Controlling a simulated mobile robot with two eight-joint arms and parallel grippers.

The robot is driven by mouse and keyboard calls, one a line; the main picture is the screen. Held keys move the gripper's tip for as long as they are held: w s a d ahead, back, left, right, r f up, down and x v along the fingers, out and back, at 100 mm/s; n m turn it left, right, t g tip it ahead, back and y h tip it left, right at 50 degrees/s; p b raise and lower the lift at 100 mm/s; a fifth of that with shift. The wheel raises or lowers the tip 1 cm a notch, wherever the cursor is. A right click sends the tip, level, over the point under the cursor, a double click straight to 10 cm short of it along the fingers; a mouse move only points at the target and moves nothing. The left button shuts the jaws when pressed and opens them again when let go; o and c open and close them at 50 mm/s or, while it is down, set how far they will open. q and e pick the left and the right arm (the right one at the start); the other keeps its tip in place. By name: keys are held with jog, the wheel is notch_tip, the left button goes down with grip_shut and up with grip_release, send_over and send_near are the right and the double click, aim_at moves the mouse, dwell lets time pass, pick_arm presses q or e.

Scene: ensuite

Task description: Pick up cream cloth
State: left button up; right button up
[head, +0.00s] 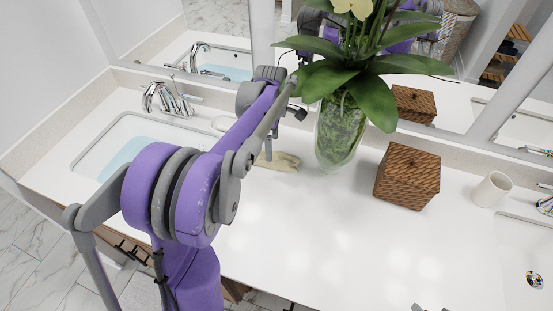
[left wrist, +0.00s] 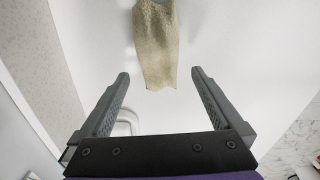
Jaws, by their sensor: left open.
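The cream cloth (head: 278,161) lies on the white counter, left of the glass vase, partly hidden behind my left arm. In the left wrist view the cloth (left wrist: 155,45) is a long, textured beige piece beyond the fingertips, in line with the gap between them. My left gripper (left wrist: 160,76) is open, with nothing between its fingers. In the head view my left gripper (head: 269,147) is mostly hidden by its own arm, close by the cloth. Small grey tips at the bottom edge may be my right gripper (head: 430,308); their state is unclear.
The vase (head: 338,135) with a leafy plant stands right of the cloth. A brown woven box (head: 407,177) and a white cup (head: 491,189) stand farther right. A sink (head: 120,145) with a chrome faucet (head: 168,98) is at left. The front counter is clear.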

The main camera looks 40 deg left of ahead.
aim_at(276, 156)
pick_arm(q)
jog(key=shift+w+d+f, duration=0.15)
jog(key=shift+f, duration=0.75)
jog(key=shift+w+d+f, duration=0.1)
jog(key=shift+f, duration=0.8)
jog(key=shift+w+d+f, duration=0.15)
jog(key=shift+f, duration=0.75)
pick_arm(e)
jog(key=shift+w+r, duration=0.1)
jog(key=shift+r, duration=0.05)
pick_arm(q)
jog(key=c, duration=1.2)
jog(key=shift+c, duration=0.2)
jog(key=shift+r, duration=0.1)
pick_arm(e)
jog(key=shift+w+r+p, duration=0.35)
jog(key=shift+r+p, duration=0.25)
jog(key=shift+r, duration=0.15)
pick_arm(q)
notch_tip(276, 156, up, 18)
